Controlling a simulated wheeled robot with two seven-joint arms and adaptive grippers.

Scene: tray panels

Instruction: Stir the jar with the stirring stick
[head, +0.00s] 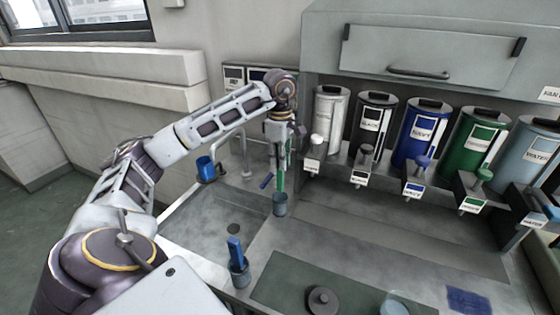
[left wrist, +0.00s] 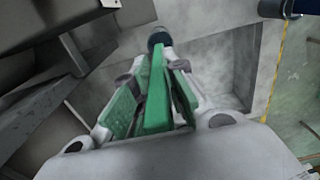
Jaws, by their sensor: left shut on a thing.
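My left gripper (head: 282,158) points down over the left end of the counter, shut on a green stirring stick (head: 281,181). The stick hangs down from the fingers, and its lower end is at the mouth of a small grey-blue jar (head: 280,205). How deep it reaches inside is hidden. In the left wrist view the green stick (left wrist: 154,95) runs between the fingers toward the dark round jar (left wrist: 157,40). My right gripper is not in view.
Labelled dispensers stand at the back right, including a blue one (head: 418,135) and a green one (head: 474,142). A dark cup with a blue thing in it (head: 239,272) stands in front. A blue mug (head: 205,168) is left, by the sink tap. A dark round lid (head: 322,299) lies near the front.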

